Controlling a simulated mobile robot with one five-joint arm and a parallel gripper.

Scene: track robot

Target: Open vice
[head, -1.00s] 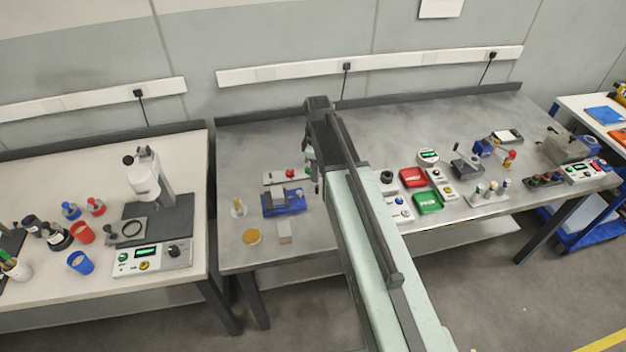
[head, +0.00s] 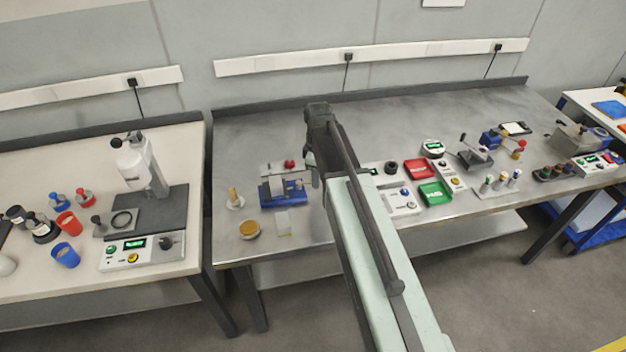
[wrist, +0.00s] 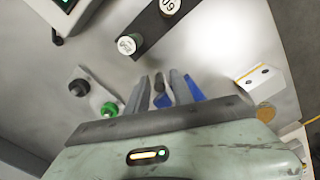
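A small blue vice (head: 284,194) with grey jaws stands on the middle metal bench, left of my arm in the head view. My gripper (head: 312,178) hangs from the arm's end just right of the vice, partly hidden by the arm. In the wrist view, my gripper (wrist: 160,82) has its two grey fingers apart, with blue parts of the vice (wrist: 195,88) showing between and beside them. Nothing is clearly held. Whether a finger touches the vice, and where its handle is, I cannot tell.
A wooden disc (head: 250,229) and a white block (head: 283,223) lie in front of the vice. A red-knobbed fixture (head: 289,165) stands behind it. The bench's back left is clear.

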